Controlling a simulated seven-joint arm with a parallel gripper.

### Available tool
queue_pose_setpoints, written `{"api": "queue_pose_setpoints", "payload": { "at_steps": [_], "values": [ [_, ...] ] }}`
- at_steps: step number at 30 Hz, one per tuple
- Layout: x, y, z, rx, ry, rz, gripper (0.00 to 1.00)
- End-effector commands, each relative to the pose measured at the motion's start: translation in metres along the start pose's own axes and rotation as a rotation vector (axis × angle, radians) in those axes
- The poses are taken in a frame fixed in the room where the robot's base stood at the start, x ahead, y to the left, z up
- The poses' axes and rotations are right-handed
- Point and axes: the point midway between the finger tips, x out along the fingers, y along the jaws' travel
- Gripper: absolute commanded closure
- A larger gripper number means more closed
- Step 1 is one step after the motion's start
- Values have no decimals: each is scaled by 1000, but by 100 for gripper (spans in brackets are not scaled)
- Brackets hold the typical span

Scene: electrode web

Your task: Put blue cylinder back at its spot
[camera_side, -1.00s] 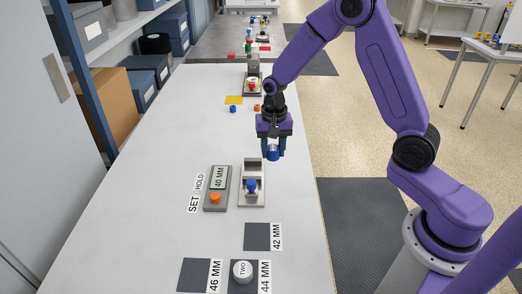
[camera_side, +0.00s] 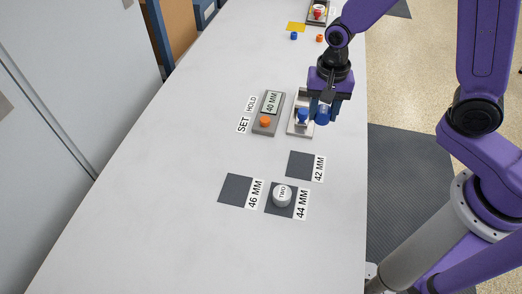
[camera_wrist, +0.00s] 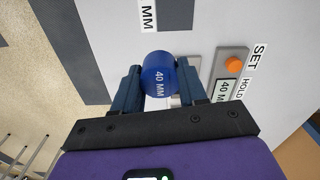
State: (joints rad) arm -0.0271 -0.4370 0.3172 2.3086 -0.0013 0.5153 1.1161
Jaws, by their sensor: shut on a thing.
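The blue cylinder (camera_wrist: 158,75), marked 40 MM on its end, is between the two fingers of my gripper (camera_wrist: 160,88) in the wrist view. In the side view my gripper (camera_side: 322,108) is shut on the cylinder (camera_side: 322,118) and holds it above the table, at the right side of a pale fixture with a blue part (camera_side: 303,117). Dark square pads lie nearer the camera: one labelled 42 MM (camera_side: 304,165) is bare, one labelled 46 MM (camera_side: 238,189) is bare, and one labelled 44 MM (camera_side: 272,208) bears a white round piece (camera_side: 282,195) marked TWO.
A grey box with an orange button (camera_side: 265,121) and a 40 MM display (camera_side: 271,102) stands left of the fixture. Small blue (camera_side: 294,36) and orange (camera_side: 319,38) pieces and a yellow square (camera_side: 296,26) lie farther back. The left front of the table is clear.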

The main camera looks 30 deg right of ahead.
Motion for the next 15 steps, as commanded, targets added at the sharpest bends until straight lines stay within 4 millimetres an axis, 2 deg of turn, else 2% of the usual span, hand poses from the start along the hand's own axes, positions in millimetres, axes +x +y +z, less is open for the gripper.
{"api": "queue_pose_setpoints", "payload": {
  "at_steps": [1, 6, 10, 15],
  "values": [
    [1, -7, 17, -9, -1, 2, 93],
    [3, -20, 55, -4, 0, 1, 93],
    [4, -24, 69, 1, 0, 0, 93],
    [11, -39, 67, 4, 0, 1, 93]
  ]
}}
